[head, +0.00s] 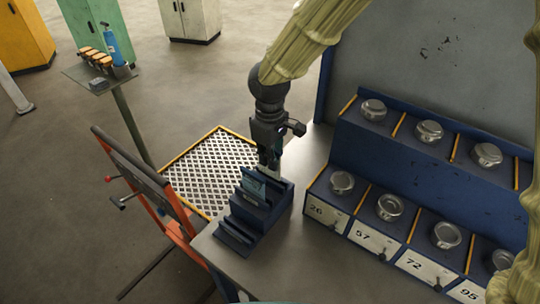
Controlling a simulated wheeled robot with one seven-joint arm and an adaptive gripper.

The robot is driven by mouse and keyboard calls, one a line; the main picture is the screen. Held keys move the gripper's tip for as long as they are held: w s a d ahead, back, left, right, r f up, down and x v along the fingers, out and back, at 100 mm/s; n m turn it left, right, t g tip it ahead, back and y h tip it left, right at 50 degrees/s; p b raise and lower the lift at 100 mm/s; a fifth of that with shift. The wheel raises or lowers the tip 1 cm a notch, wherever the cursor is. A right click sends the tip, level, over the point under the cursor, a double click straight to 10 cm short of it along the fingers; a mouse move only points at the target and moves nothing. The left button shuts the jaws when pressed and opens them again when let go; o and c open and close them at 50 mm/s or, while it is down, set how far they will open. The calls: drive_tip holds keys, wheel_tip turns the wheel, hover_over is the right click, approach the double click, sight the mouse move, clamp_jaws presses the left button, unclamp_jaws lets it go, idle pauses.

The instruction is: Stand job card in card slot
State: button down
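A dark blue stepped card rack (247,228) with several slots stands near the left edge of the grey worktop. A small teal card (254,184), which looks like the job card, stands slightly tilted at the rack's rear tier. I cannot tell how deep it sits in a slot. My gripper (269,167) points down just above and behind the card.
A blue tiered stand (408,180) with round metal tins and numbered labels fills the worktop's right. An orange-framed board (150,190) with levers stands left, beside a yellow-edged grating (207,165). The worktop's front (310,262) is clear.

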drive_tip(key=shift+f+b, duration=0.4)
drive_tip(key=shift+f, duration=0.9)
drive_tip(key=c, duration=1.6)
unclamp_jaws()
drive_tip(key=shift+o, duration=0.2)
wheel_tip(320, 180, up, 12)
drive_tip(key=shift+f, duration=0.1)
drive_tip(key=shift+s, duration=0.15)
